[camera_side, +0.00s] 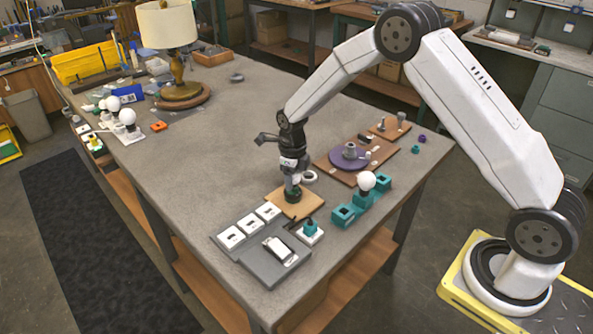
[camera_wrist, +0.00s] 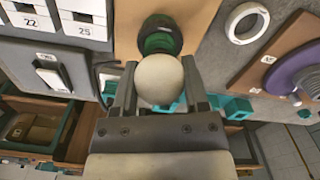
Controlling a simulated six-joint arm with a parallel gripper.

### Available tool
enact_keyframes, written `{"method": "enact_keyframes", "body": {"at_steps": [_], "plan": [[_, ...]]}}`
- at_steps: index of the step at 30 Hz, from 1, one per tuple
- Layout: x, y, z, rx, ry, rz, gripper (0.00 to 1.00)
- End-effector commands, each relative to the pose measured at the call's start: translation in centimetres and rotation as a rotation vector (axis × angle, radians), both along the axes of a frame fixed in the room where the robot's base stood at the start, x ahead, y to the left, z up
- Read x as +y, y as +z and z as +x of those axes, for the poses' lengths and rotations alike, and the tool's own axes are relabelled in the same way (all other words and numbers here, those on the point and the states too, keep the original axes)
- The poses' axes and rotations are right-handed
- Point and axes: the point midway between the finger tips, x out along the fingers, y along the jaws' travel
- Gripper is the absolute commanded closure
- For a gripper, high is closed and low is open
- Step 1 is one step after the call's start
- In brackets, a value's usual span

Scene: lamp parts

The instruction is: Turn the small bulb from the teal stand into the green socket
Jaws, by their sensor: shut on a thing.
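My gripper (camera_wrist: 155,75) is shut on a white round bulb (camera_wrist: 160,82), with one finger on each side of it. The green socket (camera_wrist: 160,32) lies right beyond the bulb in the wrist view; the bulb's base is hidden, so I cannot tell how deep it sits. In the side view, my gripper (camera_side: 291,178) points down over the green socket (camera_side: 292,197) on a tan wooden board (camera_side: 308,208). The teal stand (camera_side: 346,213) is to the right and carries another white bulb (camera_side: 366,181).
A grey tray with white switch plates (camera_side: 231,238) lies front left of the board. A small teal piece on a white plate (camera_side: 310,232) is close by. A purple disc (camera_side: 343,158) on a brown board and a white ring (camera_side: 309,177) lie behind. The table's middle left is clear.

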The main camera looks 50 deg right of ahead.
Motion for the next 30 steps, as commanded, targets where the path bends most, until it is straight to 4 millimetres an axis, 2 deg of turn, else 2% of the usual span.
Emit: {"method": "enact_keyframes", "body": {"at_steps": [15,23,24,26,30], "plan": [[0.0,-0.28,-0.23,0.007,-0.238,0.0,0.85],[-0.01,-0.27,-0.23,0.007,-0.249,0.0,0.85],[-0.01,-0.27,-0.23,0.007,-0.249,0.0,0.33],[-0.01,-0.25,-0.2,0.006,-0.249,0.0,0.16],[-0.01,-0.16,-0.13,0.004,-0.248,0.0,0.16]]}}
